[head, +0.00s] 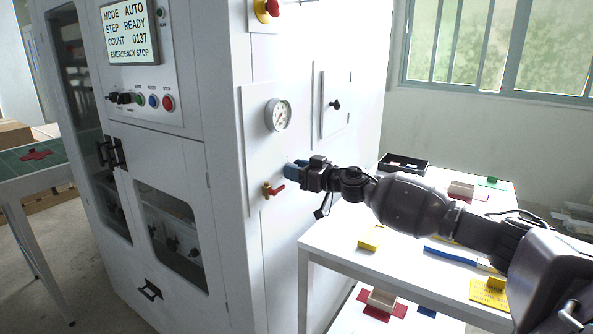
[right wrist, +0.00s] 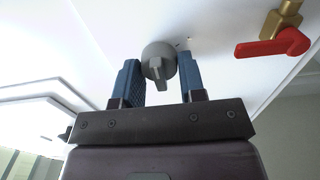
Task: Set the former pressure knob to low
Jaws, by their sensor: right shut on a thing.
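The grey round pressure knob (right wrist: 160,58) sticks out of the white panel in the right wrist view. A raised grip bar on its face points downward in that picture. My right gripper (head: 292,171) is at the machine's side panel, below the pressure gauge (head: 278,115). Its blue fingers stand on both sides of the knob and are shut on it. In the head view the fingers hide the knob. No low or high markings can be read. My left gripper is in neither view.
A red-handled brass valve (head: 272,191) sits close below the gripper; its red handle (right wrist: 275,46) also shows in the right wrist view. A small door with a black knob (head: 335,105) is above right. A white table (head: 335,235) with small parts stands under my right arm.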

